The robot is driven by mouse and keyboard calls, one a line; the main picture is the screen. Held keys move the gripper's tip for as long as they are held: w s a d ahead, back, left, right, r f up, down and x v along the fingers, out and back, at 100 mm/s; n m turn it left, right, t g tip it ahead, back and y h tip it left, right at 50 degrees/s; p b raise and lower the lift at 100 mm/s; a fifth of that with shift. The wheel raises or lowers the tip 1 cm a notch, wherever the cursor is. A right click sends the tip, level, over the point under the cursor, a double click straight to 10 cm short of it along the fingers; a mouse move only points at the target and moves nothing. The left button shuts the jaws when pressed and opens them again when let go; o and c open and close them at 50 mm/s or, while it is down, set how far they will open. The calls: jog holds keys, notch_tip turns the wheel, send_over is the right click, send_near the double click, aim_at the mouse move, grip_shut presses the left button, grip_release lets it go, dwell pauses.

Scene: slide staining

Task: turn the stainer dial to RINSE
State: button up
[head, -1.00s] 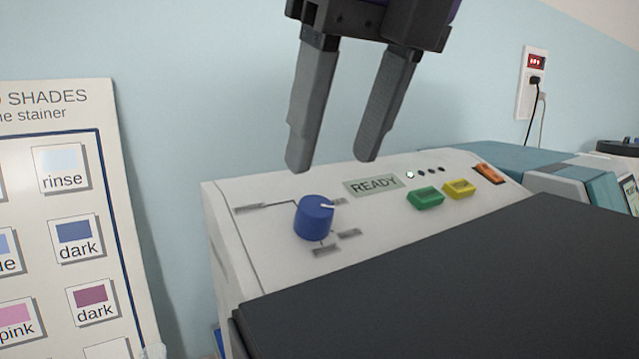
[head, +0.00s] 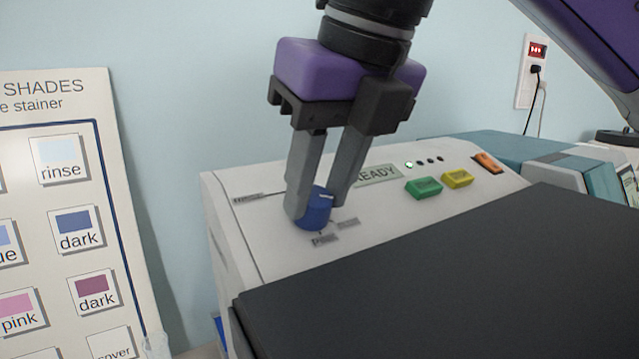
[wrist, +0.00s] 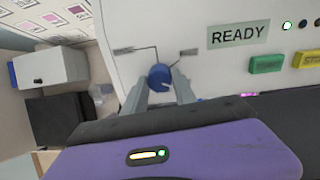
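The blue stainer dial (head: 317,212) sits at the left end of the sloped white panel. A white pointer mark on its top points to the right in the head view. Several small grey labels with lines surround it, too blurred to read. My gripper (head: 318,208) is down at the dial, with one finger on each side of it. The wrist view also shows the dial (wrist: 159,76) between the two fingertips. The fingers look apart, with a small gap beside the dial; contact cannot be told. The panel's display (head: 377,175) reads READY.
Green (head: 423,188) and yellow (head: 457,179) buttons and an orange switch (head: 487,163) lie right of the dial. A dark lid (head: 450,270) covers the front of the stainer (head: 235,235). A shades chart (head: 65,95) stands at the left.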

grip_shut()
jog(key=n+p, duration=0.1)
jog(key=n, duration=0.2)
jog(key=shift+r+n, duration=0.1)
jog(key=shift+n, duration=0.3)
jog(key=n+p, duration=0.1)
jog(key=n, duration=0.3)
jog(key=shift+w+n, duration=0.1)
jog(key=shift+n, duration=0.2)
jog(key=n+p, duration=0.1)
jog(key=n, duration=0.2)
jog(key=shift+n, duration=0.3)
jog(key=n+p, duration=0.1)
jog(key=n, duration=0.5)
jog(key=shift+a+h+p, duration=0.1)
jog(key=shift+h+p, duration=0.3)
jog(key=n+p, duration=0.1)
jog(key=n, duration=0.4)
jog(key=shift+n, duration=0.4)
